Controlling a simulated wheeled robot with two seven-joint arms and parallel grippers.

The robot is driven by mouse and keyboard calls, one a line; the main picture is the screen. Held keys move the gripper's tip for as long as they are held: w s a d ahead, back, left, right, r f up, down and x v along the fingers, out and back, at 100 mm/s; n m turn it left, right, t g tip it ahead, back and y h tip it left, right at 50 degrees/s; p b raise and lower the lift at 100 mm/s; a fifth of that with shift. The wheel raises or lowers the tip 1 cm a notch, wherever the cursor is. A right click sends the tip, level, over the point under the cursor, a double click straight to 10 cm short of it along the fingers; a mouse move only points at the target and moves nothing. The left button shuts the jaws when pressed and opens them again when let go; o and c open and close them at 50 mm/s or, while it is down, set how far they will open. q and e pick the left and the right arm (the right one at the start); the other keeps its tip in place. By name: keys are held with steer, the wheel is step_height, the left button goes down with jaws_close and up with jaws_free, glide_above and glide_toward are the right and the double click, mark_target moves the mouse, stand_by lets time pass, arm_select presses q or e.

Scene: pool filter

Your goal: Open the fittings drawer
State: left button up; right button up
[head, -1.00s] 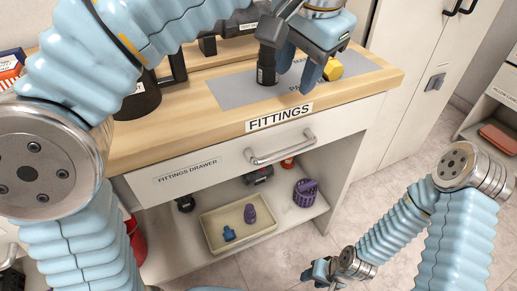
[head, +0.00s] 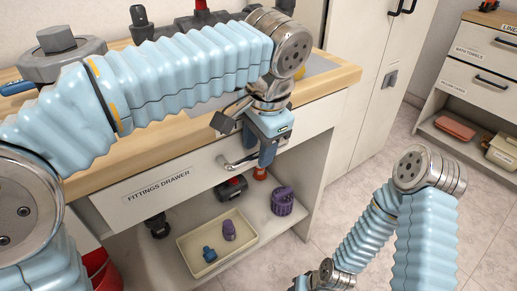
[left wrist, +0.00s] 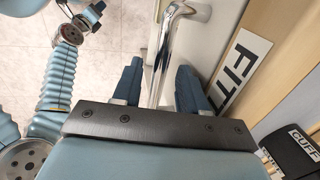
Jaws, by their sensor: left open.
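The fittings drawer (head: 120,205) is a white front under the wooden worktop, labelled "FITTINGS DRAWER", and looks shut. Its silver bar handle (head: 230,164) is partly hidden by my left gripper (head: 266,158) in the head view. In the left wrist view the handle (left wrist: 160,60) runs between the two blue fingers of my left gripper (left wrist: 159,85). The fingers are open, one on each side of the bar, with a gap on the right side. My right gripper (head: 306,284) is low at the bottom edge of the head view, away from the drawer; its fingers are unclear.
A red bucket (head: 102,268) stands at lower left. A tall white cabinet (head: 360,100) stands to the right. The floor before the drawer is clear.

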arm_select(q)
steer(key=shift+f, duration=0.2)
steer(key=shift+c, duration=0.2)
jaws_close()
